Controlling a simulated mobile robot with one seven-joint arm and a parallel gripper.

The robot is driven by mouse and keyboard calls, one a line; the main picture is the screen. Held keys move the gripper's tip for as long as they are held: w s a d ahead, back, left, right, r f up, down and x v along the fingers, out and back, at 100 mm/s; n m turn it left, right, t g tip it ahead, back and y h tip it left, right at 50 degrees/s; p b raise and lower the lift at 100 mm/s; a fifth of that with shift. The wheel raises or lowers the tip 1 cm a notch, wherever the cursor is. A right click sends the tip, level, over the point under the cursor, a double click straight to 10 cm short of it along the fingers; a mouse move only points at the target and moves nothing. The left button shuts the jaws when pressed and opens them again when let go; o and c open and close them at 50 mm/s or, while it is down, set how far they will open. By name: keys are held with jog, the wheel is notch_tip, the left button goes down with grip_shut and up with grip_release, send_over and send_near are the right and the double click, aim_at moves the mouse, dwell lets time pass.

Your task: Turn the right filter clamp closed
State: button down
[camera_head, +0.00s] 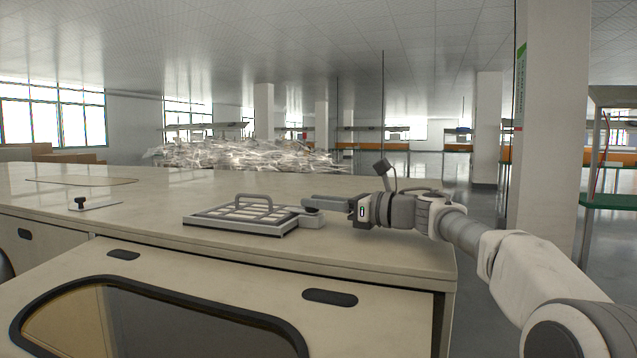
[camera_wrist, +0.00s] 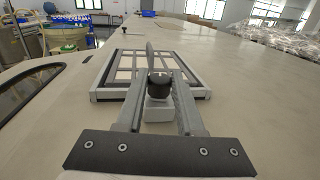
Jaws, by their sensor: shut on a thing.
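The filter (camera_head: 243,216) is a flat grey framed grid with a raised handle, lying on the light worktop. It also shows in the wrist view (camera_wrist: 112,69), ahead of my gripper. The right filter clamp (camera_wrist: 159,84) has a dark round knob on a pale block at the filter's near edge. My gripper (camera_head: 312,207) reaches in from the right, low over the worktop. In the wrist view its two fingers (camera_wrist: 158,92) are shut on the clamp knob, one on each side. The knob's lower part is partly hidden by the fingers.
A small black-knobbed fitting on a pale plate (camera_head: 95,205) stands on the worktop (camera_head: 150,230) at the left. A thin flat panel (camera_head: 80,181) lies behind it. A heap of clear plastic wrapping (camera_head: 240,155) lies beyond.

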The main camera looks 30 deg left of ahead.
jog(key=n+g+p, duration=0.1)
jog(key=g+p, duration=0.1)
jog(key=shift+w+r+p, duration=0.1)
jog(key=shift+r+p, duration=0.1)
jog(key=shift+p, duration=0.15)
jog(key=shift+f+n+g+p, duration=0.2)
jog(key=shift+n+g+p, duration=0.3)
jog(key=shift+g+p, duration=0.15)
jog(key=c, duration=0.5)
grip_release()
jog(key=d, duration=0.5)
jog(key=w+d, duration=0.1)
jog(key=d, duration=0.5)
jog(key=w+d, duration=0.1)
jog(key=d, duration=0.5)
jog(key=shift+w+d, duration=0.1)
